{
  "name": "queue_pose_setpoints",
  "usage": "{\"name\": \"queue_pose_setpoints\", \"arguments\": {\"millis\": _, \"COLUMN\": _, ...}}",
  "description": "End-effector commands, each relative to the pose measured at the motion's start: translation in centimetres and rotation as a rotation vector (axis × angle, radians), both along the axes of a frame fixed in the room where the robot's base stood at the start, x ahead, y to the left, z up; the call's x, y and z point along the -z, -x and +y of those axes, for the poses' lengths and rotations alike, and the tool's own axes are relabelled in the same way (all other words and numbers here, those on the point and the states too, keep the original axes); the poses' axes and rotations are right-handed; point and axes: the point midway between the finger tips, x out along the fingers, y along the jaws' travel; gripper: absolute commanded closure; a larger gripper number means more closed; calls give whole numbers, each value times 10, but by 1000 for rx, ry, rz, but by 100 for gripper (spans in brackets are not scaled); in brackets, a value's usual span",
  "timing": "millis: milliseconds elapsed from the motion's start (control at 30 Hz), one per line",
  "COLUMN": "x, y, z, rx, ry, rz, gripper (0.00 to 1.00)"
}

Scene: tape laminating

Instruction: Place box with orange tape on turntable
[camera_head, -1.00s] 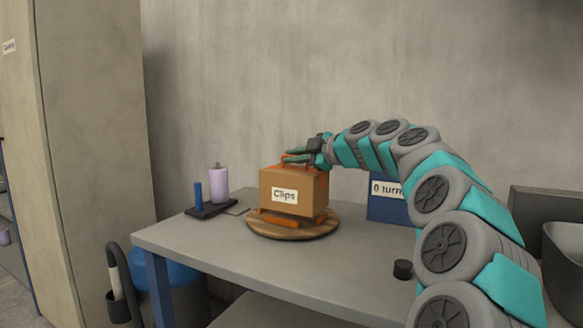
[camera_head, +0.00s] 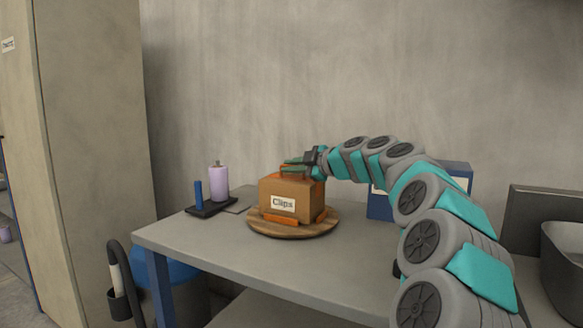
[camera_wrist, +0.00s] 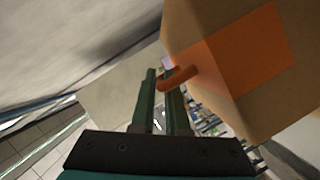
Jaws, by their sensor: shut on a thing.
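The cardboard box (camera_head: 290,193) has a white "Clips" label, orange tape and an orange handle on top. In the head view it is at the round wooden turntable (camera_head: 262,229), above orange pieces (camera_head: 281,219) on the disc. I cannot tell whether its underside touches them. My gripper (camera_head: 297,164) is at the top of the box, shut on its handle. In the wrist view the green fingers (camera_wrist: 164,100) close around the orange handle (camera_wrist: 178,78), and the box's taped side (camera_wrist: 235,50) fills the upper right.
A dark tray (camera_head: 212,208) with a blue cylinder (camera_head: 198,194) and a lilac bottle (camera_head: 219,181) stands left of the turntable. A blue box (camera_head: 380,207) is behind my arm on the right. The grey table (camera_head: 250,258) is clear in front.

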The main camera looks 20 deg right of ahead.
Motion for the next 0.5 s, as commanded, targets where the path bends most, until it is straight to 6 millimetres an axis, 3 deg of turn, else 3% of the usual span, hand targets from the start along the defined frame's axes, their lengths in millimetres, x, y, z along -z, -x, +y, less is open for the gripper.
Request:
{"name": "queue_pose_setpoints", "arguments": {"millis": 467, "x": 3, "y": 0, "z": -1, "rx": 1, "ry": -1, "rz": -3, "gripper": 100}}
{"name": "queue_pose_setpoints", "arguments": {"millis": 500, "x": 3, "y": 0, "z": -1, "rx": 1, "ry": 1, "rz": -2, "gripper": 84}}
